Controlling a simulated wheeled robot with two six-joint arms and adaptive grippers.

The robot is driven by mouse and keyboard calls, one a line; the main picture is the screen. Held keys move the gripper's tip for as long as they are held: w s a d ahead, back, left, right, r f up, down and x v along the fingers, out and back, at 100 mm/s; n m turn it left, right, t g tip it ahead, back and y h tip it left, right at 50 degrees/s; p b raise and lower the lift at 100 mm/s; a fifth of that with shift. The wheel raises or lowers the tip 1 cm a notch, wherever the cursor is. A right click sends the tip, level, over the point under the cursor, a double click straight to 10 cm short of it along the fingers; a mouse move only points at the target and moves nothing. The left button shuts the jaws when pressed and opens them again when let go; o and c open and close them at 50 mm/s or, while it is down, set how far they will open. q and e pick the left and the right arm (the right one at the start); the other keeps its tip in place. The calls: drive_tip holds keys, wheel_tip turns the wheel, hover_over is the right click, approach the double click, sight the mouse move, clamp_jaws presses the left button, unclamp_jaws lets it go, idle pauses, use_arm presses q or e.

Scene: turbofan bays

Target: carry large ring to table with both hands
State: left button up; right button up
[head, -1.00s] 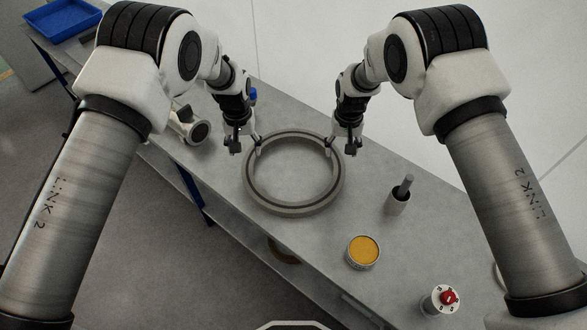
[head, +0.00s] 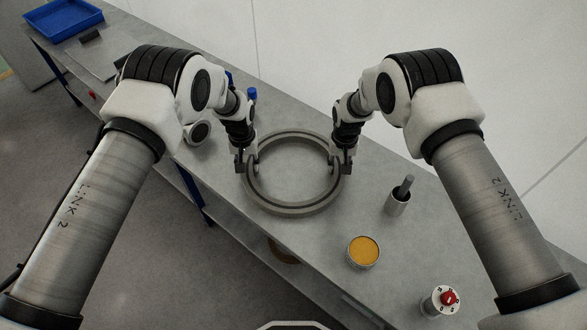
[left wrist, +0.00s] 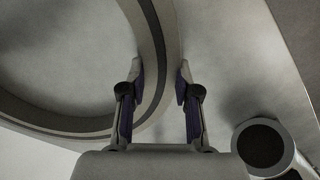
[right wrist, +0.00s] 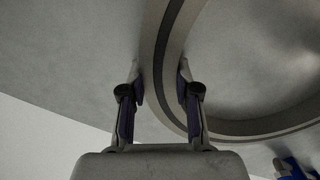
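The large ring (head: 248,196) is a grey metal ring with a dark groove, lying flat on the grey bench. My left gripper (head: 248,170) is at its left rim and my right gripper (head: 341,168) at its right rim. In the left wrist view, the ring wall (left wrist: 157,50) passes between the two fingers, one inside and one outside the ring. The right wrist view shows the ring wall (right wrist: 160,50) between the right fingers likewise. Both grippers look open astride the wall; any contact is too fine to tell.
The bench (head: 318,245) runs diagonally. A yellow-topped tin (head: 363,251), a cup with a dark rod (head: 398,200) and a red-knobbed device (head: 442,300) stand right of the ring. A white round-ended part (head: 198,132) is near my left arm. A blue tray (head: 62,18) is at far left.

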use_arm(q)
clamp_jaws()
use_arm(e)
clamp_jaws()
